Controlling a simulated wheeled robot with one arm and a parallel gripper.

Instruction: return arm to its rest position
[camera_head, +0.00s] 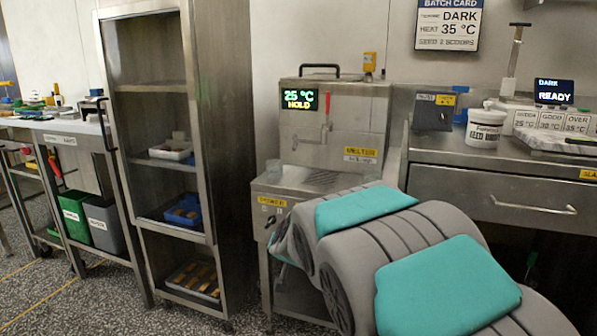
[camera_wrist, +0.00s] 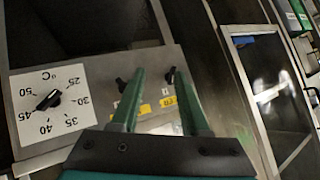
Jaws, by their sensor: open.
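My gripper (camera_wrist: 160,72) shows in the wrist view as two green fingers, spread apart with nothing held between them. Its fingertips are over the metal front panel (camera_wrist: 160,55) that carries small black knobs and yellow labels; whether they touch it I cannot tell. In the head view my arm's grey and teal links fill the lower right foreground, and my gripper is hidden from that view. The steel melter (camera_head: 345,125) stands behind my arm; its display (camera_head: 299,99) reads 25 °C HOLD.
A temperature dial (camera_wrist: 48,100) is left of my fingers in the wrist view. In the head view, a tall open shelf unit (camera_head: 228,110) stands left of the melter. A drawer counter (camera_head: 480,160) with a white tub (camera_head: 485,131) is at right. Floor shows at lower left.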

